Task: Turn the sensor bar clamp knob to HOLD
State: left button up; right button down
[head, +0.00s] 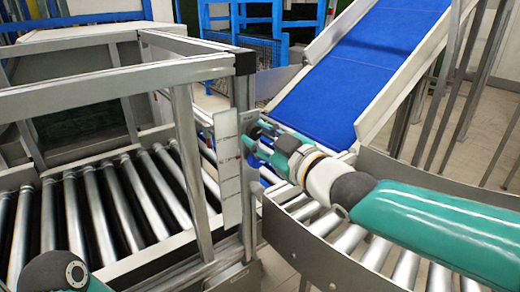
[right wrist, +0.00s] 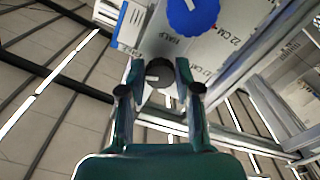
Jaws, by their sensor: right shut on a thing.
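My right gripper (head: 256,134) is at a narrow pale panel (head: 228,165) on the post of the conveyor frame. In the right wrist view, my right gripper (right wrist: 158,78) has its fingertips on either side of a dark grey round knob (right wrist: 158,72) with a light pointer mark, and is shut on it. A larger blue knob (right wrist: 192,14) with a white pointer line sits above it on the panel (right wrist: 217,47). Printed lettering beside the blue knob seems to read HALF; I cannot make out a HOLD mark. My left gripper is out of view.
A roller conveyor (head: 95,205) inside a grey metal frame (head: 110,80) fills the left. A blue sloping belt (head: 345,70) rises behind the right arm. A curved roller section with a metal side wall (head: 290,240) lies under that arm.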

jog(key=n+b, duration=0.2)
jog(key=n, duration=0.1)
jog(key=shift+f, duration=0.15)
jog(key=n+b, duration=0.1)
jog(key=n, duration=0.2)
jog(key=shift+n+b, duration=0.3)
jog(key=shift+b, duration=0.05)
jog(key=n+b, duration=0.1)
jog(key=n, duration=0.2)
jog(key=shift+n, duration=0.3)
jog(key=shift+a+n+b, duration=0.1)
jog(key=shift+n+b, duration=0.35)
jog(key=shift+n, duration=1.45)
jog(key=c, duration=0.8)
grip_release()
jog(key=shift+r, duration=0.2)
